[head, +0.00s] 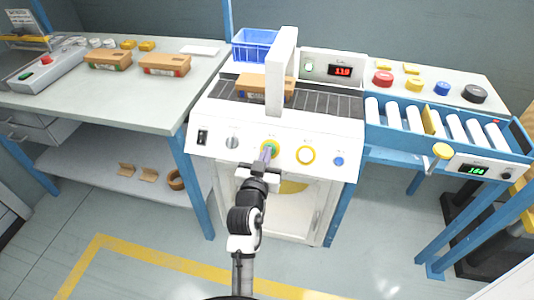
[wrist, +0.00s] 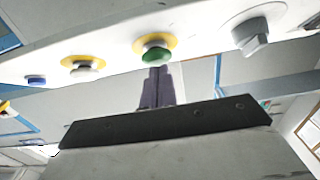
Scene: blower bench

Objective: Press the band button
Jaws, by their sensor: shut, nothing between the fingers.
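The front panel of the white machine (head: 219,121) carries a row of controls. A green button in a yellow ring (head: 271,147) also shows in the wrist view (wrist: 155,54). A white button in a yellow ring (head: 306,155) and a small blue button (head: 339,161) are to its right; in the wrist view the white (wrist: 84,73) and blue (wrist: 36,79) ones are to its left. I cannot read which is the band button. My gripper (head: 266,154) is shut and empty, its fingertips (wrist: 157,72) right at the green button; whether they touch it I cannot tell.
A grey knob (head: 232,142) and black rocker switch (head: 202,137) are left of the green button. A white arch (head: 281,70) spans the conveyor, with a brown box (head: 252,84) beside it. A roller table (head: 450,150) stands right, a workbench (head: 130,110) left.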

